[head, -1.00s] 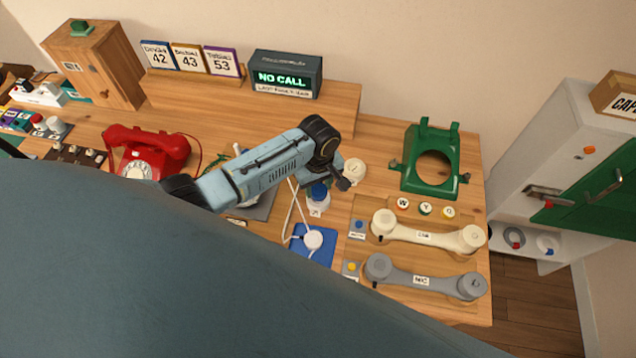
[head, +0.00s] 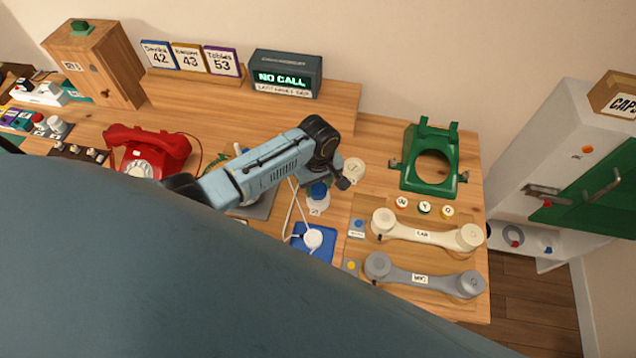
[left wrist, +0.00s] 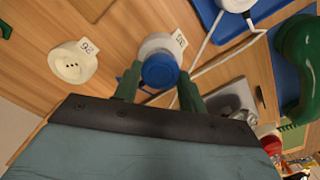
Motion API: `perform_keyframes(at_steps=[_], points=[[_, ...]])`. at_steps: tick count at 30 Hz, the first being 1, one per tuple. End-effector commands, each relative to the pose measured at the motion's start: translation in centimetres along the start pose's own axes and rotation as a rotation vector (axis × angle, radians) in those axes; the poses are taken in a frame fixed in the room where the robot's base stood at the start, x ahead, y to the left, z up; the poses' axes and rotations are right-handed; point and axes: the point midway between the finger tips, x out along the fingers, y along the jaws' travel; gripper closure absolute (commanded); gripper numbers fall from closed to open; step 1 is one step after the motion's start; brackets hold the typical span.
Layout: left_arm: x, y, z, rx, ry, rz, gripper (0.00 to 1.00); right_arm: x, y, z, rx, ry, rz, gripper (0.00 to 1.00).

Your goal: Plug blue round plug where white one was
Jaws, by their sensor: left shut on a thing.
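The blue round plug (head: 319,190) is between the green fingers of my left gripper (left wrist: 159,88), which is shut on it. Its blue top (left wrist: 160,70) sits directly over a white round body (head: 318,204) with a small label; I cannot tell whether the two are joined. The white round plug (head: 313,239) lies on a blue mat (head: 325,255), with white cord running from it. It shows partly at the top of the left wrist view (left wrist: 237,3). A cream round socket (head: 355,171) with dark holes stands beside the gripper, empty. My right gripper is not in view.
A cream handset (head: 425,235) and a grey handset (head: 423,277) lie at the right. A green stand (head: 432,180) is behind them. A red phone (head: 147,150) stands at the left. White cords cross near the gripper. The wood behind my gripper is clear.

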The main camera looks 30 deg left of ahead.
Motion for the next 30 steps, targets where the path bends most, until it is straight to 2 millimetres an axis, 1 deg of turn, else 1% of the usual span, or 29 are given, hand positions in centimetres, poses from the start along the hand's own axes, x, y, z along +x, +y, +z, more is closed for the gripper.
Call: perform_keyframes(at_steps=[8, 17, 30], points=[[-0.04, 0.02, 0.02, 0.0, 0.0, 0.0, 0.77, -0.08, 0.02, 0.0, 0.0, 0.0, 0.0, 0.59], [-0.11, 0.05, 0.07, 0.001, 0.0, 0.0, 0.77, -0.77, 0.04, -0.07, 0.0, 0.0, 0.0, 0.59], [0.16, 0.03, 0.04, 0.0, 0.0, 0.0, 0.77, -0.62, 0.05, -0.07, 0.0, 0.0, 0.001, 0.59]])
